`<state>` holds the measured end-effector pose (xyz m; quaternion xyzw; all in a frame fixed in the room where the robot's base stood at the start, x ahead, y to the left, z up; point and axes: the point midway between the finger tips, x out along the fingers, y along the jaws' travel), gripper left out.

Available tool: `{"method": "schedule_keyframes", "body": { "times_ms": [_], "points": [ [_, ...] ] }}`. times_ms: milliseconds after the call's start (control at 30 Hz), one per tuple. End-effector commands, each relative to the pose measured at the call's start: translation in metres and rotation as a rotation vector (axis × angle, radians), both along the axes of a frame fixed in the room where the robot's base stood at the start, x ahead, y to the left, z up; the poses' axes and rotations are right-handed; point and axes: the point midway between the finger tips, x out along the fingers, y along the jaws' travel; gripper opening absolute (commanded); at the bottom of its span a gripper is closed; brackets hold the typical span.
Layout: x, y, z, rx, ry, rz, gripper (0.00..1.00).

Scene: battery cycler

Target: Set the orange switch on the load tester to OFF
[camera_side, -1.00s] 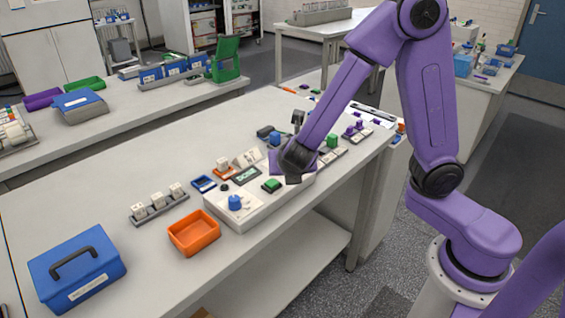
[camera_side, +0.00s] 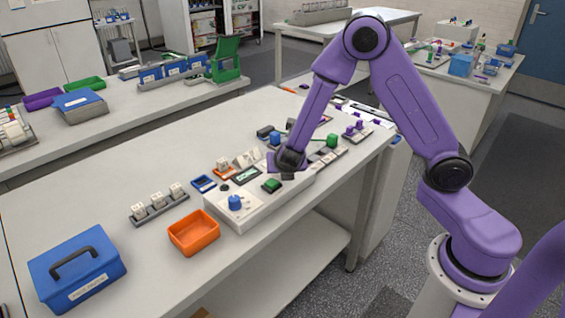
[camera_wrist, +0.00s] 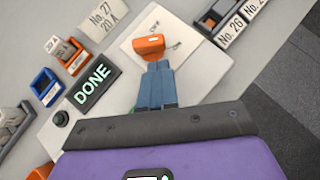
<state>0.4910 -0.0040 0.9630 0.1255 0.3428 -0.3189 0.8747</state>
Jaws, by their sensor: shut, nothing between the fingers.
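The orange switch (camera_wrist: 150,46) sits on a white plate on the load tester, in the upper middle of the wrist view. In the side view my gripper (camera_side: 287,167) is over the right part of the white load tester (camera_side: 250,211) and hides the switch. The tester's display (camera_wrist: 95,83) reads DONE.
A blue knob (camera_side: 235,202) and a green button (camera_side: 271,186) stand on the tester. An orange bin (camera_side: 194,232) and a blue case (camera_side: 77,268) lie in front. Labelled cards (camera_wrist: 98,21) and small holders crowd the tester's back edge.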

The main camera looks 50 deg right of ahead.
Motion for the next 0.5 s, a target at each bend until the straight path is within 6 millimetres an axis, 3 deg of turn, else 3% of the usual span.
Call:
{"method": "schedule_keyframes", "body": {
  "times_ms": [200,500],
  "points": [
    [0.0119,-0.0097,-0.0001,0.0,0.001,0.001,0.0],
    [0.0132,-0.0107,0.0002,0.0,0.001,0.002,0.0]
  ]
}}
